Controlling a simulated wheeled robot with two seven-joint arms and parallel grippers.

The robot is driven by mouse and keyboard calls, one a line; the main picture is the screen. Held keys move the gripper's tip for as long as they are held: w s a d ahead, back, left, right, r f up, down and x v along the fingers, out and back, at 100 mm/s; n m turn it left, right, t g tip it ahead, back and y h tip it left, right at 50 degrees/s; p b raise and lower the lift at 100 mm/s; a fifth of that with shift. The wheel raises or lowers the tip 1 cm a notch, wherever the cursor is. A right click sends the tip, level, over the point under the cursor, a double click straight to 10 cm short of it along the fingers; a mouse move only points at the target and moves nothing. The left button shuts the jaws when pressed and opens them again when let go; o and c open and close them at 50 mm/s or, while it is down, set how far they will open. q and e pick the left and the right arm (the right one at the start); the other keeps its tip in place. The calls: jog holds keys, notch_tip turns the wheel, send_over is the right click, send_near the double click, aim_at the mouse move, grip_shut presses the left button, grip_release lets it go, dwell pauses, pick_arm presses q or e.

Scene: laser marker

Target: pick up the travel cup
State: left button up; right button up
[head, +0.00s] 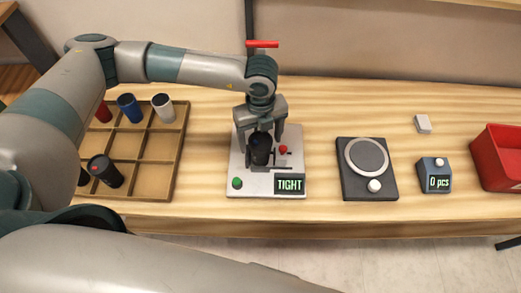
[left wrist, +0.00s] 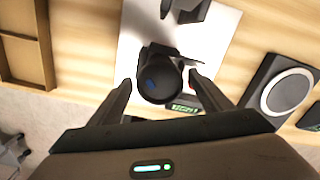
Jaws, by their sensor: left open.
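A black travel cup (head: 261,149) stands in the fixture of the white laser marker plate (head: 238,160). The plate's display (head: 290,185) reads TIGHT. My left gripper (head: 261,146) is above the plate with its fingers open on either side of the cup. In the left wrist view the cup (left wrist: 160,75) shows its dark round end with a small blue mark, between the open fingertips (left wrist: 160,83). A gap shows between each finger and the cup there. My right gripper is not in view.
A wooden divided tray (head: 155,180) at left holds several cups, including a blue one (head: 130,108) and a white one (head: 163,108). Right of the plate are a dark round-topped device (head: 350,185), a counter (head: 434,177) reading 0 pcs, and a red bin (head: 500,170).

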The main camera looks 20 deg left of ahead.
pick_arm(q)
jog(key=shift+f, duration=0.6)
jog(key=c, duration=0.7)
jog(key=shift+r, duration=0.15)
